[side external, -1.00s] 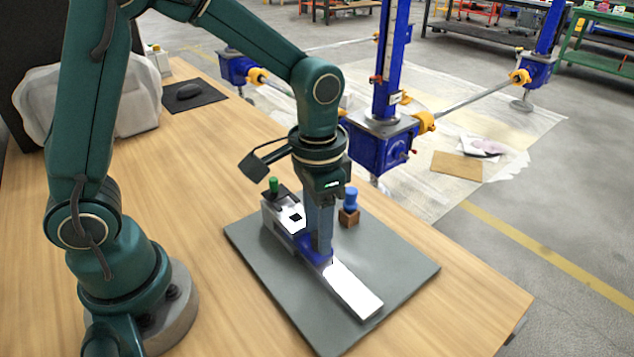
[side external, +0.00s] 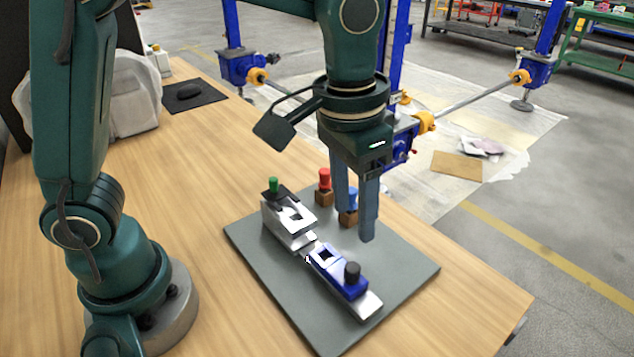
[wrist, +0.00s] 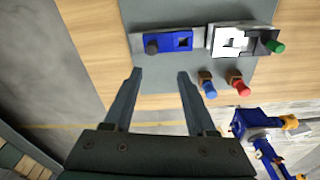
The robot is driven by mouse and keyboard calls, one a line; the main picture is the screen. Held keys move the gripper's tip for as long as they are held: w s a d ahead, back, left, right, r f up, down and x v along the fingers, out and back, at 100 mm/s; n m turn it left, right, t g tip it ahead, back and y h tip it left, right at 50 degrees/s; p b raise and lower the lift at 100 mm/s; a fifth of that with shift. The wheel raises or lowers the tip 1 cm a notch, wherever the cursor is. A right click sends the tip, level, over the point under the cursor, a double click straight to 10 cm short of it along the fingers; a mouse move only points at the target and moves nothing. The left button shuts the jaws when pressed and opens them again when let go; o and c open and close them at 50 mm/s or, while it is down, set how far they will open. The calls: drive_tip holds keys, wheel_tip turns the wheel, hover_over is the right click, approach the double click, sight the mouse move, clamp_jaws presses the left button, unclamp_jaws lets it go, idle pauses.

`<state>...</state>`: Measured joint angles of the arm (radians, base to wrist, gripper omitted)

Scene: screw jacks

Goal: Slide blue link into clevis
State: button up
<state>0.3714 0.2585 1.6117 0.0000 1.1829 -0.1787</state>
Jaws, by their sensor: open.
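The blue link (side external: 327,262), with a black knob (side external: 352,273) at its near end, lies on a pale rail (side external: 368,305). The silver clevis (side external: 285,228) stands at the rail's far end with a green-topped pin (side external: 273,185). The link's blue body is outside the clevis; a grey piece lies between them, and I cannot tell whether it enters. In the wrist view the link (wrist: 165,43) lies left of the clevis (wrist: 230,40). My gripper (side external: 354,225) is open and empty, raised above the plate, clear of the link; its fingers (wrist: 159,76) are apart.
A red pin (side external: 324,178) and a blue pin (side external: 351,198) stand in brown blocks behind the clevis and rail. The grey plate (side external: 415,275) has bare room on its right side. Blue screw jacks (side external: 240,68) stand on the floor beyond the table.

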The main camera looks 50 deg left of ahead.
drive_tip(key=s+a+r+n+t, duration=0.2)
drive_tip(key=s+a+r+t, duration=0.1)
drive_tip(key=s+a, duration=0.5)
drive_tip(key=shift+s+a+r+n+t, duration=0.35)
drive_tip(key=shift+a+t, duration=0.35)
drive_tip(key=shift+a, duration=0.25)
